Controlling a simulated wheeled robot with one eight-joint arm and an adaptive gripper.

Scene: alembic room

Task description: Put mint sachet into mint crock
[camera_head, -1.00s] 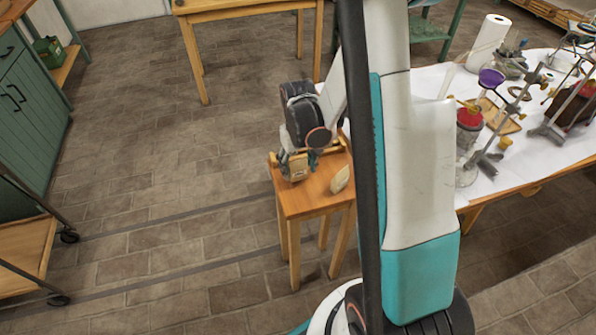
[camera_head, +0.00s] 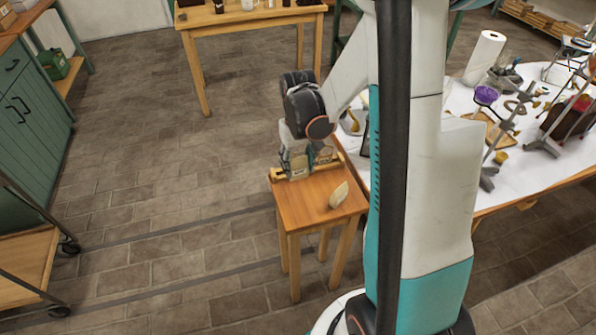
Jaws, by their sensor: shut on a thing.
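My gripper (camera_head: 305,160) is at the back left of a small wooden table (camera_head: 303,208), pointing down over a low wooden rack. It is shut on a small pale thing, which looks like the mint sachet; the fingers and wrist hide most of it. Small pale, glassy containers (camera_head: 291,163) stand in the rack, close against the gripper. I cannot tell which is the mint crock or read any label. A cream, leaf-shaped object (camera_head: 339,195) lies apart on the table's right side.
A long white-covered table (camera_head: 462,104) with stands, a paper roll (camera_head: 485,57) and tools is right of my arm. A wooden table (camera_head: 245,22) stands at the back. A green cabinet (camera_head: 30,105) is at left. Floor between is clear.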

